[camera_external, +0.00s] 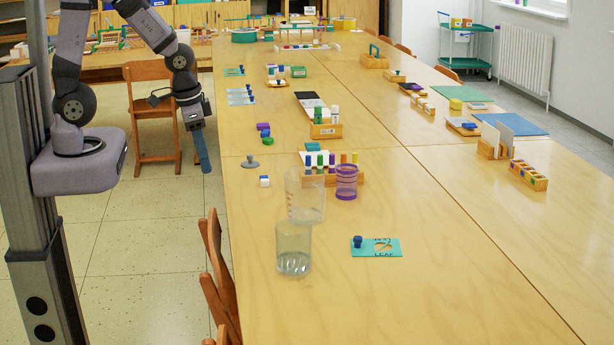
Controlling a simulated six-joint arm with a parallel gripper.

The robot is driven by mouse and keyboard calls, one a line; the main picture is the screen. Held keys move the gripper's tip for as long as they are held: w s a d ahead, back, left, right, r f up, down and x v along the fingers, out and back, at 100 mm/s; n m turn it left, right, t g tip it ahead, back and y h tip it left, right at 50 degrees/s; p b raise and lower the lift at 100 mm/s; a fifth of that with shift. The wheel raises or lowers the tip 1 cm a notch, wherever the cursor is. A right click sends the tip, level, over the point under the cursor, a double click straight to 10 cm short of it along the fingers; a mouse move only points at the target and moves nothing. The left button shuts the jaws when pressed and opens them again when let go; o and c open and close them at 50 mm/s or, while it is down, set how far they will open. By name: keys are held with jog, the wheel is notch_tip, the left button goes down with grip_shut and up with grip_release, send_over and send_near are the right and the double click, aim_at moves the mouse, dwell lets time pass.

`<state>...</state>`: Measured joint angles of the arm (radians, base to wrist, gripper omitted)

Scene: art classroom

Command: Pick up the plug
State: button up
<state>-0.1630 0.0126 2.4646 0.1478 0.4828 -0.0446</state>
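A small grey disc with a knob on top (250,162), which looks like the plug, lies on the long wooden table (330,290) near its left edge. My gripper (203,165) hangs in the air left of the table edge, left of the grey plug and apart from it. Its end points down as one narrow blue strip. I cannot tell from this side view whether the fingers are apart or shut.
A blue-and-white block (264,181) lies just in front of the plug, with green (267,141) and purple (263,129) pieces behind it. Clear beakers (293,250) and a purple-banded cup (346,182) stand to the right and front. A wooden chair (153,125) stands behind my gripper.

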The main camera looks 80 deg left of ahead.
jog(key=w+a+f+n+t+y+b, duration=0.1)
jog(key=w+a+f+t+y, duration=0.15)
jog(key=w+a, duration=0.65)
jog(key=t+b, duration=0.3)
jog(key=t, duration=0.2)
send_near(248, 156)
jog(key=shift+n+y, duration=0.25)
jog(key=shift+n, duration=0.05)
jog(key=w+d, duration=0.1)
jog(key=w, duration=0.1)
jog(key=w+d, duration=0.4)
jog(key=shift+f, duration=0.25)
jog(key=s+a+f+t, duration=0.1)
jog(key=a, duration=0.1)
jog(key=s+a+f+t, duration=0.1)
jog(key=a, duration=0.1)
jog(key=s+a+f+t+b, duration=0.1)
jog(key=a, duration=0.1)
jog(key=shift+s, duration=0.35)
jog(key=shift+s+a+t+h, duration=0.2)
jog(key=shift+s+t+h, duration=0.15)
jog(key=shift+h, duration=0.05)
jog(key=shift+f+p+x, duration=0.2)
jog(key=shift+p+x, duration=0.7)
jog(key=shift+x, duration=2.75)
jog(key=shift+s+a, duration=0.1)
grip_shut()
